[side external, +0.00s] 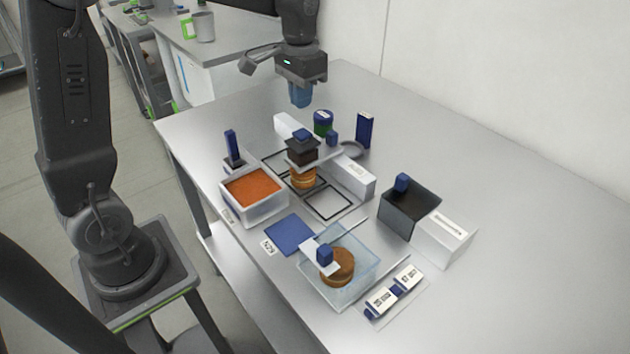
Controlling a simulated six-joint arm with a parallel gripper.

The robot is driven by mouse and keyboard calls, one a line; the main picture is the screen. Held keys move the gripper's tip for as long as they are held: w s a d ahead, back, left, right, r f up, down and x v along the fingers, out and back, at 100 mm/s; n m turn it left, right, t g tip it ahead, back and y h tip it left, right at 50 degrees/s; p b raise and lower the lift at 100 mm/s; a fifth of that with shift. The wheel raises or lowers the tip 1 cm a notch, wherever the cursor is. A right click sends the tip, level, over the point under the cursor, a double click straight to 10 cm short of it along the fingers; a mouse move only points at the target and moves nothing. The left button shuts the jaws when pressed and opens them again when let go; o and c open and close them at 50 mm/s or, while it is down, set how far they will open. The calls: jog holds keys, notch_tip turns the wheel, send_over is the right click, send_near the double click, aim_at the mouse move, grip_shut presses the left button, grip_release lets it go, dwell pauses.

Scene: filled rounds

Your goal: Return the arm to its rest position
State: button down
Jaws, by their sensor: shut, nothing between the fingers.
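My gripper (301,95) hangs fingers down above the back part of the grey table (500,180), higher than everything standing there. Its blue fingers are shut with nothing between them. It is apart from all the objects. Below and in front of it is a stack of round orange-brown pieces (303,178) with a dark block (302,152) on top.
A white tub with orange filling (252,190), a clear box (338,275) with a brown round, and a dark open box (410,210) stand around the stack. A tall blue block (364,130) and a green-blue jar (323,123) stand near the gripper. The table's right side is clear.

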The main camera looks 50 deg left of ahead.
jog(key=shift+r, duration=0.95)
jog(key=s+d+t, duration=0.2)
jog(key=s+d, duration=0.1)
jog(key=s, duration=0.7)
jog(key=s+d+r+t, duration=0.1)
jog(key=s+d+t, duration=0.2)
jog(key=s, duration=0.7)
jog(key=shift+d+t, duration=0.3)
jog(key=shift+d, duration=0.4)
